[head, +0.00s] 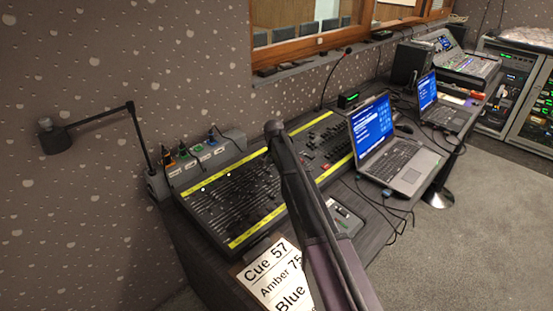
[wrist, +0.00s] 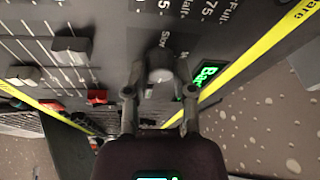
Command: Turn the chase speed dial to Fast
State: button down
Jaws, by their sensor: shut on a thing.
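In the wrist view, the grey dial knob (wrist: 160,74) stands on the dark console panel between the two fingers of my gripper (wrist: 160,82). My gripper is shut on the knob, one finger on each side. Partly hidden lettering next to the knob seems to begin "Slo" and "M". I cannot make out a pointer mark or the dial's setting, and no word "Fast" is readable. In the head view, the long lighting console (head: 232,196) with yellow strips lies along the desk. My arm crosses it and hides the gripper and the dial there.
A green-lit label (wrist: 208,76) is close to one finger. In the head view are a laptop (head: 372,124), a desk lamp (head: 54,138), a thin microphone (head: 334,78) and a sign reading "Cue 57" (head: 270,275).

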jog(key=shift+c, duration=2.2)
grip_release()
jog(key=shift+n, duration=0.5)
